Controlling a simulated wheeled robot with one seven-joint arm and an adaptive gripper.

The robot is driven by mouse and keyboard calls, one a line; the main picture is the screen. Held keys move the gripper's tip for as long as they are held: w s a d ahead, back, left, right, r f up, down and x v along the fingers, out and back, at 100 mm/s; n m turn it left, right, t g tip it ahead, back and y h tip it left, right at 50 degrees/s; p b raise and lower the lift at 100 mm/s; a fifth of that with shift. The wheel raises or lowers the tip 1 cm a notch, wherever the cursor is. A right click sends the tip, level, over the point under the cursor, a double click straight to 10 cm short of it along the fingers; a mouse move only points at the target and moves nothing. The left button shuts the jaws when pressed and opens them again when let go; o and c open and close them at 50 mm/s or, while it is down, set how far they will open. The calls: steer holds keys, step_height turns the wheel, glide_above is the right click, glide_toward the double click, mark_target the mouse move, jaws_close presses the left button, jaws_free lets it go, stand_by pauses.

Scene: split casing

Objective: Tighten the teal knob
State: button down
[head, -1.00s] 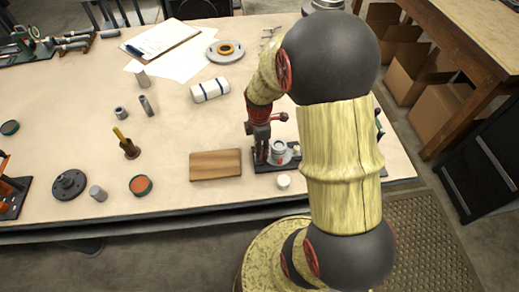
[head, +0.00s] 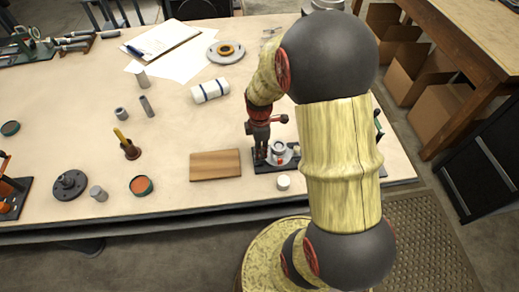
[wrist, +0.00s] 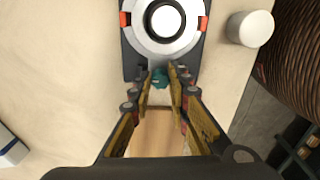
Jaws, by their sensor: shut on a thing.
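The teal knob (wrist: 160,77) shows in the wrist view at the near edge of the split casing, between my fingertips. My gripper (wrist: 160,84) is shut on the knob, with a finger on each side of it. The casing (wrist: 188,48) has a pale round ring with a white centre, on a dark base with red-orange clips at both sides. In the head view the casing (head: 279,150) stands on a dark base at the table's front right, and my gripper (head: 260,154) points down at its left side. The knob is hidden there.
A wooden block (head: 215,165) lies just left of the casing's base. A small white cylinder (head: 284,183) stands in front of it, also in the wrist view (wrist: 250,29). A striped white roll (head: 210,90) lies further back.

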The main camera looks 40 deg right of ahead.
steer(key=m+p, duration=0.2)
steer(key=m, duration=0.1)
steer(key=shift+r+m, duration=0.1)
steer(key=shift+m, duration=0.3)
steer(key=m+p, duration=0.2)
steer(key=m, duration=0.2)
steer(key=shift+m, duration=0.3)
steer(key=m+p, duration=0.2)
steer(key=m, duration=0.2)
steer(key=shift+m, duration=0.3)
steer(key=m+p, duration=0.1)
steer(key=m, duration=0.3)
steer(key=m+p, duration=0.1)
steer(key=m, duration=0.3)
steer(key=m+p, duration=0.1)
steer(key=m, duration=0.3)
steer(key=shift+m, duration=0.3)
steer(key=m+p, duration=0.1)
steer(key=m, duration=0.3)
steer(key=shift+m, duration=0.3)
steer(key=m, duration=0.4)
steer(key=shift+p, duration=0.3)
